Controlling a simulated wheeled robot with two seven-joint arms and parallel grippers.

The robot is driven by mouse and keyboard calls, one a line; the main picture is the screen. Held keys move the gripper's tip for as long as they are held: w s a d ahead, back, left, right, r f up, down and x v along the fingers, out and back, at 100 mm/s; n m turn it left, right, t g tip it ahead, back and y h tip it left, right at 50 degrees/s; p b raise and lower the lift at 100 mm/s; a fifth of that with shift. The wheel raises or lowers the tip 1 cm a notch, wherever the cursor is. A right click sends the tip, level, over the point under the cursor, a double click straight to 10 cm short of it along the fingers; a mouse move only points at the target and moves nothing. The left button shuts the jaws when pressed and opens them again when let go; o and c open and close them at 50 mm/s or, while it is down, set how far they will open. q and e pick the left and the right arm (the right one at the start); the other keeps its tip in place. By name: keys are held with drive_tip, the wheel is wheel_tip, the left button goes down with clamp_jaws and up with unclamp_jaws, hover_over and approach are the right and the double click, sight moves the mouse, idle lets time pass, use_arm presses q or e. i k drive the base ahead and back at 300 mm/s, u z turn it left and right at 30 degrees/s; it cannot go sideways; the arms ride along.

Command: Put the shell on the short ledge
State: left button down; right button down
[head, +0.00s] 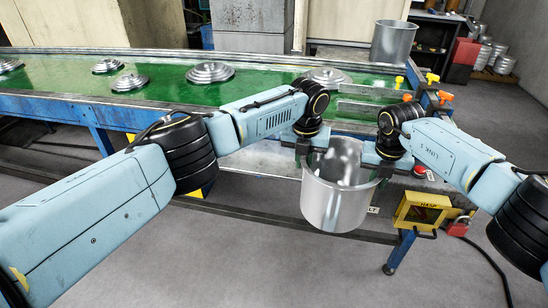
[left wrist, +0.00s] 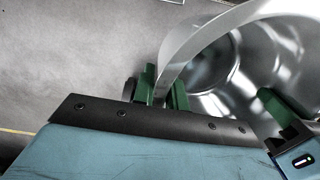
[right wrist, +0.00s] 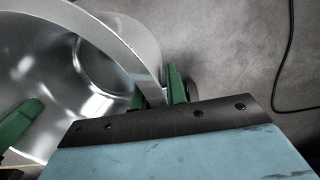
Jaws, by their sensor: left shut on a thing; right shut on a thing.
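The shell, an open silver metal pot (head: 336,196), hangs upright in front of the green-topped line, with its mouth up. My left gripper (head: 304,154) is shut on the left of its rim, and my right gripper (head: 379,170) is shut on the right of its rim. In the left wrist view the green fingers (left wrist: 165,88) straddle the wall of the shell (left wrist: 215,75). In the right wrist view the fingers (right wrist: 160,88) do the same on the shell (right wrist: 110,50). The shell looks empty inside. I cannot tell for sure which surface is the short ledge.
The green conveyor (head: 160,90) carries several silver lids (head: 210,73). Another metal pot (head: 393,42) stands at the back right. Orange and yellow knobs (head: 445,97) stick up at the line's right end. A yellow box (head: 421,212) hangs right of the shell. Grey floor lies open in front.

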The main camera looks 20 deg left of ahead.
sight(281, 159)
drive_tip(key=z, duration=0.9)
drive_tip(key=k, duration=1)
drive_tip(key=u, duration=1)
drive_tip(key=i, duration=1.5)
